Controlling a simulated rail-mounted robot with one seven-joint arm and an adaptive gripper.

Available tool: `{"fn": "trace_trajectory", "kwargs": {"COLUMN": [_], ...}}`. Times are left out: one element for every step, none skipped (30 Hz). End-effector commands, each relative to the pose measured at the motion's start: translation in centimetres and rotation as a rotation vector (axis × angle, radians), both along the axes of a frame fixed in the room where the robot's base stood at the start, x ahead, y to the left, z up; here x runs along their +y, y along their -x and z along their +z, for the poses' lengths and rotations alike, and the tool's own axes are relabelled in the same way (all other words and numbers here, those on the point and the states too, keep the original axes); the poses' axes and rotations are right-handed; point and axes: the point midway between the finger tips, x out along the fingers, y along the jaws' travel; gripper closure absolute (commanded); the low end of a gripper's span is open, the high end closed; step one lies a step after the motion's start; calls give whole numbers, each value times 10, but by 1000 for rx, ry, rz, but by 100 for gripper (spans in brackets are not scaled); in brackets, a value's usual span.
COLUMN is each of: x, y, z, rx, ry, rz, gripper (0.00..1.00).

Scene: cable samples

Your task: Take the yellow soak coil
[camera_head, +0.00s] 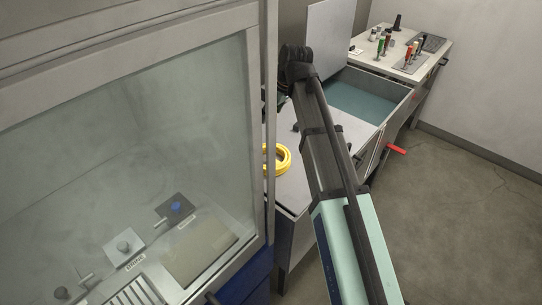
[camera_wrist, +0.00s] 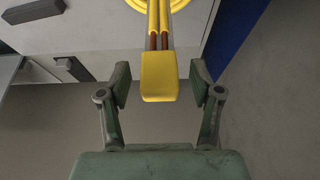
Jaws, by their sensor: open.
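The yellow coil (camera_head: 283,159) lies on a light grey worktop just right of the glass-fronted cabinet, partly hidden by the cabinet frame. In the wrist view its loops (camera_wrist: 203,10) show at the top edge. A yellow end block (camera_wrist: 160,78) with brown-and-yellow strands extends from it toward me. My gripper (camera_wrist: 160,84) is open, with one finger on each side of the block. A gap shows between the block and each finger. The block's depth relative to the fingertips is hard to judge. In the head view my fingers are hidden.
The glass-fronted cabinet (camera_head: 258,120) stands close on the left. Behind the coil are an open drawer (camera_head: 362,97) and a raised grey panel (camera_head: 322,40). A far bench (camera_head: 385,62) holds several small bottles. Floor (camera_head: 465,200) on the right is clear.

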Motion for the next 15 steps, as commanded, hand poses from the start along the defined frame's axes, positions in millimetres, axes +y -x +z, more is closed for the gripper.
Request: {"fn": "trace_trajectory", "kwargs": {"x": [0, 0, 0, 0, 0, 0, 0, 0, 0, 0, 0, 0, 0, 0, 0], "y": [0, 0, 0, 0, 0, 0, 0, 0, 0, 0, 0, 0, 0, 0, 0], "z": [0, 0, 0, 0, 0, 0, 0, 0, 0, 0, 0, 0, 1, 1, 1], "rx": [0, 0, 0, 0, 0, 0, 0, 0, 0, 0, 0, 0, -1, -1, -1], "ry": [0, 0, 0, 0, 0, 0, 0, 0, 0, 0, 0, 0, 0, 0, 0], "rz": [0, 0, 0, 0, 0, 0, 0, 0, 0, 0, 0, 0, 0, 0, 0], "gripper": [35, 35, 35, 39, 50, 64, 74, 85, 99, 100, 100, 100, 100, 100, 100]}}
